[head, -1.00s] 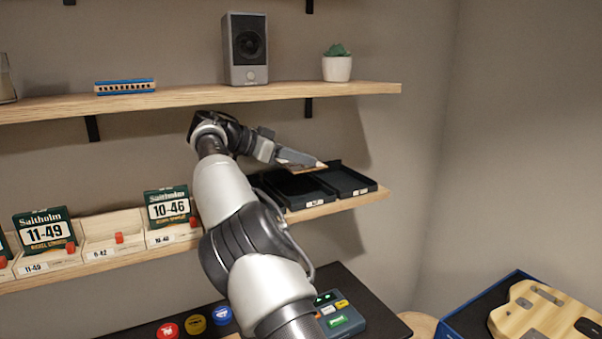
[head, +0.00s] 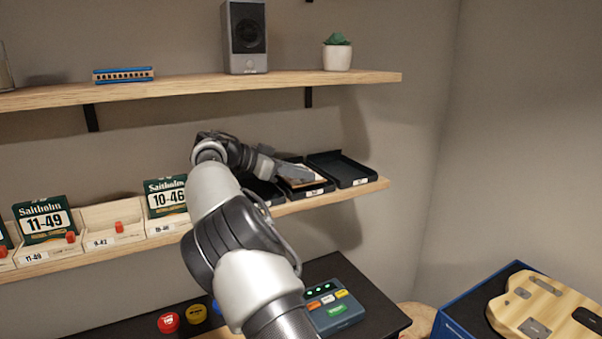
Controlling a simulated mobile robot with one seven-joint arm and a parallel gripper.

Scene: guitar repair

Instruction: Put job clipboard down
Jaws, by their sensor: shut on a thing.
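The job clipboard (head: 301,180) shows as a small brown and pale board at the tip of my gripper (head: 290,173). It is over or in the middle black tray (head: 318,190) on the lower shelf; I cannot tell whether it touches the tray's floor. My gripper is shut on the clipboard, and the fingers cover part of it. The right black tray (head: 343,168) looks empty. The left black tray (head: 262,190) is partly hidden behind my arm.
The upper shelf (head: 200,91) runs above my arm and holds a speaker (head: 245,38) and a potted plant (head: 337,55). String packs in wooden bins (head: 112,222) line the lower shelf (head: 360,199) at left. A workbench with a button box (head: 333,308) lies below.

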